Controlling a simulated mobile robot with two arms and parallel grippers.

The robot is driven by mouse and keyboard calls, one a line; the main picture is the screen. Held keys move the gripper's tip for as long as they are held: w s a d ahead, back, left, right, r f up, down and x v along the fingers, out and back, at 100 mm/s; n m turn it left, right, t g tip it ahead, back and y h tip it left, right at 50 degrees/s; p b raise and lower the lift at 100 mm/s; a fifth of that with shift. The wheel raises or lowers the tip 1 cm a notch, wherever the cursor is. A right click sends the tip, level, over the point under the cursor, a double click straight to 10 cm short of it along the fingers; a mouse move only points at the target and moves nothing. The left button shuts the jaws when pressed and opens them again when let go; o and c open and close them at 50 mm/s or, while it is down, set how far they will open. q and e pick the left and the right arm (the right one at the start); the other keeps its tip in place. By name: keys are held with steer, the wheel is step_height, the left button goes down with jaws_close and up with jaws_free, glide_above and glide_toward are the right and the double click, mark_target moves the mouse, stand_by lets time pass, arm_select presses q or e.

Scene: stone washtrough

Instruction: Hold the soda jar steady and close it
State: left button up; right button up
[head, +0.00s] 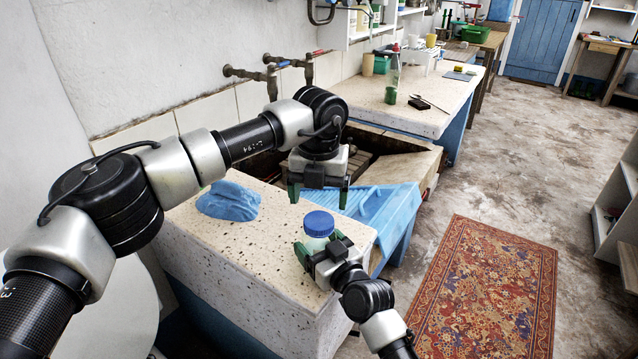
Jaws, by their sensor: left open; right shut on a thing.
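The soda jar (317,242) is a small clear jar standing upright near the right front corner of the speckled stone top. A blue lid (318,222) sits on its mouth; I cannot tell how tight it is. My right gripper (321,246) comes in from the lower right and is shut on the jar's body, below the lid. My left gripper (318,194) points down above and slightly behind the jar. Its green-tipped fingers are apart, with nothing between them, and it is clear of the lid.
A crumpled blue cloth (228,201) lies on the stone top (235,242) to the left. A bottle (392,78) stands on the far counter (365,97). A patterned rug (488,290) covers the floor at right.

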mark_target(319, 220)
arm_select(q)
steer(key=shift+f, duration=2.7)
steer(key=shift+c, duration=0.3)
steer(key=c, duration=0.9)
steer(key=m, duration=0.5)
steer(key=o, duration=1)
steer(key=shift+o, duration=0.2)
steer(key=shift+r, duration=4)
steer(key=shift+c, duration=0.4)
